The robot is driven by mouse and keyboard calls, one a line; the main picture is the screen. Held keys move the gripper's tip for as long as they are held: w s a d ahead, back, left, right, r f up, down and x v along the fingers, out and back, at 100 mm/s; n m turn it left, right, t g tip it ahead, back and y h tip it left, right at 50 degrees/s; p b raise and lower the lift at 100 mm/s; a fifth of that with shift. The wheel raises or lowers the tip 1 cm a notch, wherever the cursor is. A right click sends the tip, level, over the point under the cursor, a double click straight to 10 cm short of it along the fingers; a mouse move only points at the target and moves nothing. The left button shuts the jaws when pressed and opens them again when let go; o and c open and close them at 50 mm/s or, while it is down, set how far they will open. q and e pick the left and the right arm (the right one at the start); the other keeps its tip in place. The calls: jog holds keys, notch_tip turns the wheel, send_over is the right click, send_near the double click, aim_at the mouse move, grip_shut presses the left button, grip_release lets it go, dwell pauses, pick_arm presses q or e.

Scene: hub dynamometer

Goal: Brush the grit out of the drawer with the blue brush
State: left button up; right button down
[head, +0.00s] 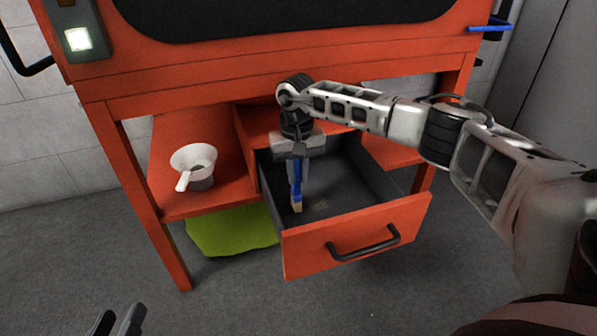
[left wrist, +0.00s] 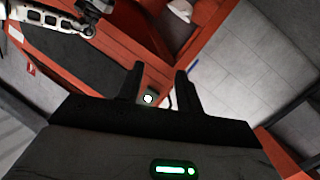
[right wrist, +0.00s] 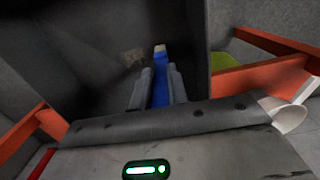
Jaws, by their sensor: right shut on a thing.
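The open drawer (head: 355,245) has an orange front with a black handle and a dark inside. My right gripper (head: 297,170) reaches down into it, shut on the blue brush (head: 296,190). The brush points down, its pale bristles (head: 297,206) at or close to the drawer floor, near the left side; contact is hard to tell. In the right wrist view the blue brush (right wrist: 160,88) sits between the fingers. A faint patch of pale grit (right wrist: 133,57) lies on the drawer floor beside the bristles. My left gripper (head: 122,318) is open and empty, low at the left, away from the drawer.
A white scoop-like cup (head: 194,165) with a handle stands on the orange shelf (head: 225,198) left of the drawer. A green cloth or bag (head: 230,232) lies below that shelf. A blue-handled item (head: 489,28) sticks out at the upper right. The floor in front is clear.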

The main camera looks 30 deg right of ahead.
notch_tip(320, 180, up, 4)
jog(key=p, duration=0.3)
jog(key=shift+r, duration=0.25)
pick_arm(q)
jog(key=shift+a+r+g+p, duration=0.1)
jog(key=shift+r+g+p, duration=0.25)
jog(key=shift+r, duration=0.1)
pick_arm(e)
jog(key=shift+r, duration=0.3)
pick_arm(q)
jog(key=shift+r, duration=0.1)
